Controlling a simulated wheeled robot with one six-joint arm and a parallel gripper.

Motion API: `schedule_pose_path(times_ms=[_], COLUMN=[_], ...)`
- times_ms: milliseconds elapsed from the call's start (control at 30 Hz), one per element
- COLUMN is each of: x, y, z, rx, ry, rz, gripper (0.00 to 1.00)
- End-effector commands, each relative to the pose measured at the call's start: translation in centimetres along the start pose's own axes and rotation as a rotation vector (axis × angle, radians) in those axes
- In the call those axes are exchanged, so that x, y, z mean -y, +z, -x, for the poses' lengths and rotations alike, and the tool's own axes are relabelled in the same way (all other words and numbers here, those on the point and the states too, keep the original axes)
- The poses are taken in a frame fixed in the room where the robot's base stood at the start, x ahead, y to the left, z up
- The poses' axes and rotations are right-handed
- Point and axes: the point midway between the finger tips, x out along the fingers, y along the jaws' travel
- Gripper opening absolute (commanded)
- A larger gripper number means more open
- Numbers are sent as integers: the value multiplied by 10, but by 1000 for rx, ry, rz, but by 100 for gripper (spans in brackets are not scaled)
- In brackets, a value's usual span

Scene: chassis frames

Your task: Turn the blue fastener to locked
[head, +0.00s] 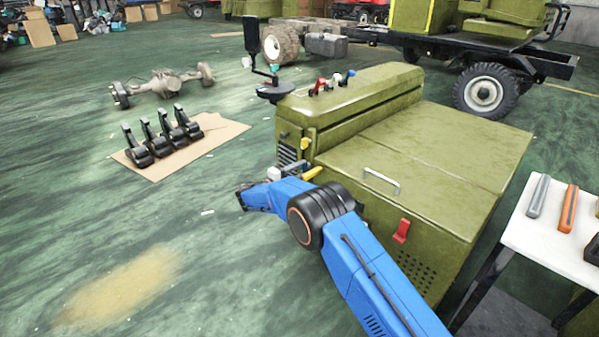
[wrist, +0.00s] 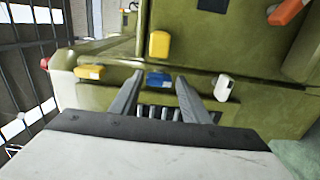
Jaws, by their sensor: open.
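The blue fastener (wrist: 157,79) shows in the wrist view as a small blue piece on the olive-green housing (wrist: 95,95). It appears between the two fingertips of my gripper (wrist: 160,76), which is open with nothing held. I cannot tell whether the fingers touch the fastener or how far off it is. Its locked or unlocked position is not readable. In the head view my blue arm reaches to the front side of the olive housing (head: 440,150), and hides this fastener.
Near the blue fastener are a yellow piece (wrist: 90,72), a larger yellow piece (wrist: 159,44) and a white piece (wrist: 224,88). Dark slats lie below it. A red latch (head: 401,231) and a white table (head: 520,232) stand right. Pedals on cardboard (head: 212,125) lie left.

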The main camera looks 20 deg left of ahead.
Motion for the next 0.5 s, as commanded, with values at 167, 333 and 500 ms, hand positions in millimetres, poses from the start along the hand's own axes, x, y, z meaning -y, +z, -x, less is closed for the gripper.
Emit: schedule_pose_path(times_ms=[167, 333, 500], x=[0, 0, 0], y=[-1, -1, -1], z=[26, 60, 94], rx=[-4, -4, -3], ry=[0, -1, 0], rz=[0, 0, 0], gripper=[42, 42, 42])
